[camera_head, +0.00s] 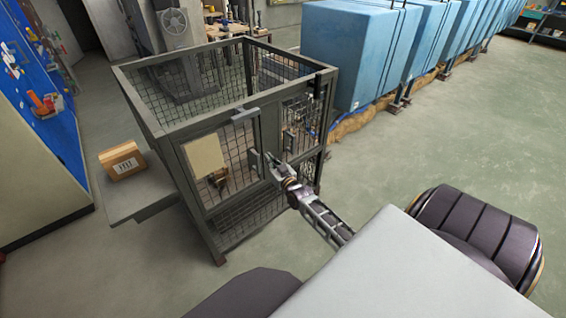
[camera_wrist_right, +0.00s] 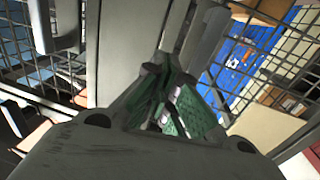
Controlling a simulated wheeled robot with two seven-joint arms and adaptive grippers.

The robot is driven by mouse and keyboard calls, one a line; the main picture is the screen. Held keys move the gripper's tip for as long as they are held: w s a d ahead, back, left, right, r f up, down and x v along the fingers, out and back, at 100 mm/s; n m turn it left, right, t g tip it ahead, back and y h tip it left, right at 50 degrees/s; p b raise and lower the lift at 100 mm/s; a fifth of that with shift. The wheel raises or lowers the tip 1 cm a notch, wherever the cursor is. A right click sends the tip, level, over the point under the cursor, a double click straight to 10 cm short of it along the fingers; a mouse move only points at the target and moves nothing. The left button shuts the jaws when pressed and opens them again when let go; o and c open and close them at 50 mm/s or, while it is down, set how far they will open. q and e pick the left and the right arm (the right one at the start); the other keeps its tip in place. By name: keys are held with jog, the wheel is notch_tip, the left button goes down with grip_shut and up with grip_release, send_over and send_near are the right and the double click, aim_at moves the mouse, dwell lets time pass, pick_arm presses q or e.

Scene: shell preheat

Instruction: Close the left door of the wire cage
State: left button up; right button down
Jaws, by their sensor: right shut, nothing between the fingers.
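The wire cage (camera_head: 222,240) is a dark grey metal frame with mesh sides and an open top. Its left door (camera_head: 203,195) carries a cream panel (camera_head: 203,156) and faces me; I cannot tell whether it is fully flush with the frame. The right door (camera_head: 300,115) is mesh, beside it. My right gripper (camera_head: 275,165) is at the cage front near where the doors meet, shut and empty. In the right wrist view its fingers (camera_wrist_right: 172,95) are together in front of grey bars and mesh; contact is unclear. My left gripper is not in view.
Large blue units (camera_head: 352,55) stand behind and right. A blue tool board (camera_head: 45,80) is at far left. The floor (camera_head: 440,140) to the right is clear.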

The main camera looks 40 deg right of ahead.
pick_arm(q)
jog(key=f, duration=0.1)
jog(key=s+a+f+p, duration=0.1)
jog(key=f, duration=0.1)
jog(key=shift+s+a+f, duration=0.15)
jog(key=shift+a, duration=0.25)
pick_arm(e)
jog(key=s, duration=0.8)
jog(key=shift+s, duration=0.2)
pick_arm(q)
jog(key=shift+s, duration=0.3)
pick_arm(e)
jog(key=shift+r, duration=0.1)
